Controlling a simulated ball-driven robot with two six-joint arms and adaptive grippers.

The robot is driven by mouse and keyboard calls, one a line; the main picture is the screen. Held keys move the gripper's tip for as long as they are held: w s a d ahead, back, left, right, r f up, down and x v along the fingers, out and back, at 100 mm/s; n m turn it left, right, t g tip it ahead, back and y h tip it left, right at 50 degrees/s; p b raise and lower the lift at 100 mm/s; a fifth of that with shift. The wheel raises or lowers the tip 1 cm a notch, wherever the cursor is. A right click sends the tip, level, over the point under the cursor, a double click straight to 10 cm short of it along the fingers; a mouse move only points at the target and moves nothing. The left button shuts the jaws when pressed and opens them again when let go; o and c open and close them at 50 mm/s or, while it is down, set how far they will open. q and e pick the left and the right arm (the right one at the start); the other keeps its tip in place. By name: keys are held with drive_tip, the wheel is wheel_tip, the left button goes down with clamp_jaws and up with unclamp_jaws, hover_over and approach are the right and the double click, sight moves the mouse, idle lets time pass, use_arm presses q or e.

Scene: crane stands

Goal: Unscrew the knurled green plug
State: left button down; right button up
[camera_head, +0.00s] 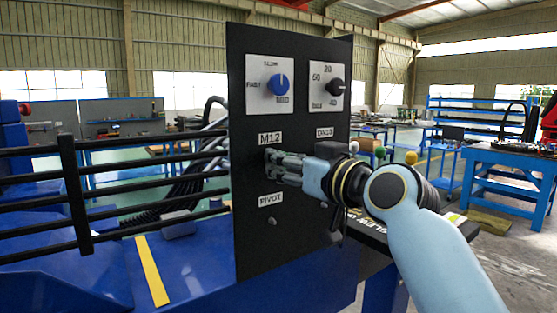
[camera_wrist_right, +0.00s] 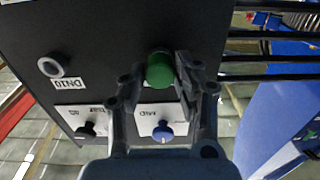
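The green plug (camera_wrist_right: 160,70) shows in the right wrist view on the black panel (camera_wrist_right: 90,30), between the fingertips of my right gripper (camera_wrist_right: 160,78). The finger on the picture's right lies against or very near its side; contact on the other side is unclear. In the head view my right gripper (camera_head: 272,165) is up against the panel (camera_head: 245,215), just below the M12 label (camera_head: 270,138). Its fingers hide the plug there. My left gripper is in neither view.
A blue knob (camera_head: 279,85) and a black knob (camera_head: 336,86) sit above on the panel. A pale ring fitting (camera_wrist_right: 52,67) is beside the DN10 label. A PIVOT label (camera_head: 270,199) is below. Black rails (camera_head: 75,190) run left of the panel.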

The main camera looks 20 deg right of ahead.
clamp_jaws()
idle(0.3)
drive_tip(key=n+b, duration=0.4)
drive_tip(key=n, duration=0.1)
drive_tip(key=shift+f, duration=0.1)
